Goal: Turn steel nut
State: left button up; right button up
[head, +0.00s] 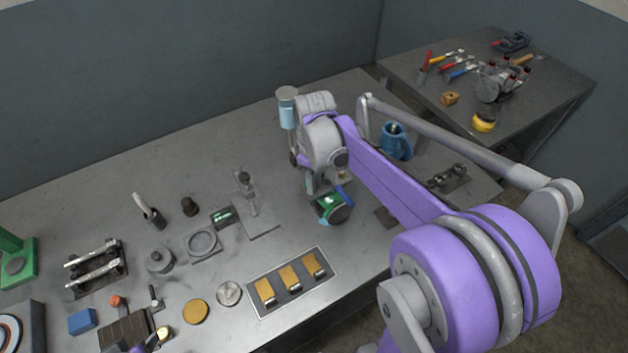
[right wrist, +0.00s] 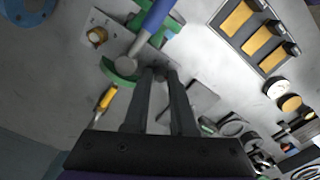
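My right gripper (head: 324,190) reaches down over a green fixture (head: 331,210) near the back middle of the bench. In the right wrist view, its two dark fingers (right wrist: 158,76) point at the green fixture (right wrist: 120,72), with a narrow gap between them. I cannot tell whether they touch or hold anything. A blue handle with a steel end (right wrist: 150,24) lies across the fixture. A brass-coloured, nut-like piece (right wrist: 97,36) sits on a pale plate beside it. I cannot pick out the steel nut for certain; the fingertips may hide it.
A tray with yellow blocks (head: 248,305) lies at the bench front. A clamp stand (head: 250,195) and a round-holed plate (head: 203,243) are left of my gripper. A blue mug (head: 397,142) stands behind my right arm. A yellow-handled tool (right wrist: 106,98) lies near the fingers.

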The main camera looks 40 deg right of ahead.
grip_shut()
pick_arm(q)
jog(key=shift+f, duration=0.15)
pick_arm(e)
jog(key=shift+m, duration=1.4)
jog(key=m+b, duration=0.1)
jog(key=m, duration=0.2)
jog(key=shift+m, duration=0.3)
pick_arm(q)
jog(key=shift+s+f+b, duration=0.15)
jog(key=shift+s+f, duration=0.1)
jog(key=shift+f, duration=0.3)
jog(key=shift+s+f+b, duration=0.15)
jog(key=shift+s+f, duration=0.1)
jog(key=shift+f, duration=0.25)
pick_arm(e)
jog(key=m, duration=0.5)
jog(key=shift+m, duration=0.7)
jog(key=o, duration=0.5)
grip_release()
